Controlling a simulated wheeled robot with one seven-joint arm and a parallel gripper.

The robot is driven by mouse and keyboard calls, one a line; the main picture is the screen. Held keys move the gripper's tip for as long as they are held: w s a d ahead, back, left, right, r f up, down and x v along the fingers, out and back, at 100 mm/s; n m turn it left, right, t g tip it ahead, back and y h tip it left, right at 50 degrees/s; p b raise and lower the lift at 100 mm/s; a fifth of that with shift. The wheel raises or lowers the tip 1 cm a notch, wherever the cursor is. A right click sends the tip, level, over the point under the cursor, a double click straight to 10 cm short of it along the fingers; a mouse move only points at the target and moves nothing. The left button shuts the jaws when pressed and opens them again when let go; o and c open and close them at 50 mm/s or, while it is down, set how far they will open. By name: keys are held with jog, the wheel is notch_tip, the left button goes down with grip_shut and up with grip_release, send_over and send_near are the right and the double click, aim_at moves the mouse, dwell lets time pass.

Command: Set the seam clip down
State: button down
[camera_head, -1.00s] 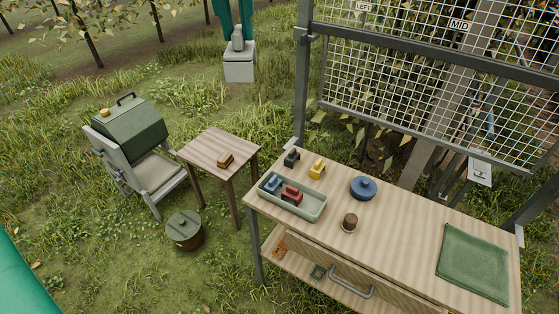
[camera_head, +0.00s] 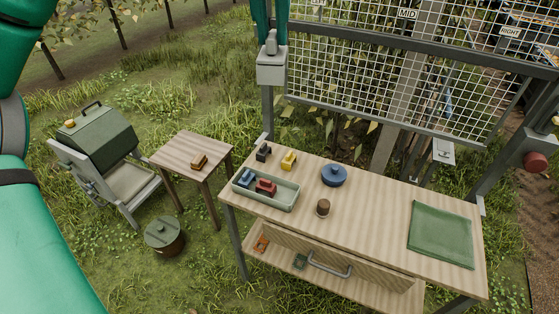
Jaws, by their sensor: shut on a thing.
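My gripper (camera_head: 270,66) hangs at the top centre, its pale grey body below a teal wrist, in front of the mesh frame's post. It is shut, but its fingertips and the seam clip in them are hidden from this view. The gripper appears above and beyond the back left corner of the workbench (camera_head: 375,230). A black clip-like piece (camera_head: 263,152) and a yellow one (camera_head: 289,160) stand at that corner. A grey-green tray (camera_head: 284,203) in front of them holds a blue piece (camera_head: 245,179) and a red piece (camera_head: 265,187).
A blue lidded pot (camera_head: 334,175), a brown cup (camera_head: 323,208) and a green cloth (camera_head: 441,236) are on the bench. Bare wood lies between cup and cloth. A small table (camera_head: 180,151) holds a brown piece (camera_head: 199,161). Mesh panels rise behind the bench.

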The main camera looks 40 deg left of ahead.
jog(key=w+a+f+m, duration=0.1)
jog(key=w+a+f, duration=0.15)
jog(key=f, duration=0.85)
jog(key=w+a+f+m, duration=0.15)
jog(key=w+f, duration=0.25)
jog(key=f, duration=0.7)
jog(key=w+d+f, duration=0.1)
jog(key=d+f, duration=0.2)
jog(key=f, duration=0.3)
jog(key=w+d+f+m+h, duration=0.1)
jog(key=d+f, duration=0.1)
jog(key=f, duration=0.4)
jog(key=w+d+f, duration=0.1)
jog(key=d+f, duration=0.2)
jog(key=f, duration=0.3)
jog(key=w+a+f, duration=0.2)
jog(key=a+f, duration=0.2)
jog(key=w+a+f, duration=0.1)
jog(key=a+f, duration=0.3)
jog(key=w+a+f, duration=0.2)
jog(key=a+f, duration=0.2)
jog(key=shift+w+a+f, duration=0.1)
jog(key=shift+w+a, duration=0.1)
jog(key=shift+w, duration=0.1)
jog(key=shift+f, duration=0.6)
jog(key=shift+f, duration=0.15)
